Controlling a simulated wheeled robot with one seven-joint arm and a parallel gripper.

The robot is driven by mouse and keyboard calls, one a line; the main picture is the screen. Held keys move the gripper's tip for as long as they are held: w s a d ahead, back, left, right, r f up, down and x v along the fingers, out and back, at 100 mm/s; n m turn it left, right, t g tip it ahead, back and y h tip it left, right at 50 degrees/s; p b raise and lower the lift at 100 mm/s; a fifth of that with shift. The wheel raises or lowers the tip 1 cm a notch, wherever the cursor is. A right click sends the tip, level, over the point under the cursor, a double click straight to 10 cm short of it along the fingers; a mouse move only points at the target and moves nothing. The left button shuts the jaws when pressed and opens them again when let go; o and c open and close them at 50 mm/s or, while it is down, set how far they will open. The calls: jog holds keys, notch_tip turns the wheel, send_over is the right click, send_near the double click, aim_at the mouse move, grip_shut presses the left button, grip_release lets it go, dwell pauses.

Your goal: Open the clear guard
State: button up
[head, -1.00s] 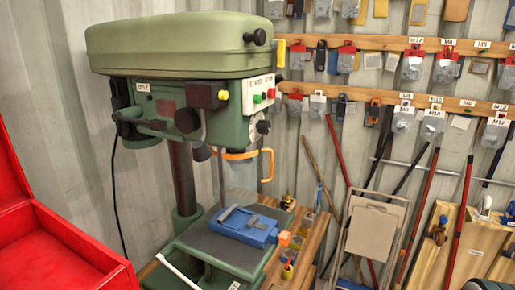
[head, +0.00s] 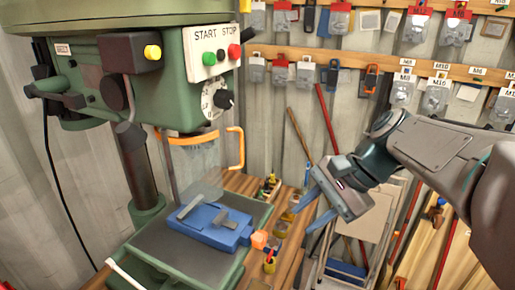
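The clear guard (head: 190,162) hangs at the front of the green drill press, under its head. It is a see-through panel with an orange top edge and an orange handle (head: 241,150) at its right side. The guard looks lowered around the spindle area. My gripper (head: 301,221) is to the right of the guard and lower in the picture, apart from it. Its two blue-grey fingers are spread, with nothing between them.
The drill press head (head: 145,75) carries start and stop buttons. A blue vise (head: 212,226) sits on its table below the guard. Tools hang on the wall behind.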

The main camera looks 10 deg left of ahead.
jog(key=w+r+m+g+y+b, duration=0.25)
jog(key=w+r+y, duration=0.2)
jog(key=w, duration=0.25)
jog(key=w+r+m+g+y+b, duration=0.1)
jog(key=w+r+m+g+y, duration=0.2)
jog(key=w+y, duration=0.35)
jog(key=s+a+t+p, duration=0.1)
jog(key=s+a, duration=0.1)
jog(key=a, duration=1.1)
jog(key=shift+s+r+h, duration=0.25)
jog(key=shift+s+h, duration=0.1)
jog(key=shift+h, duration=0.05)
grip_shut()
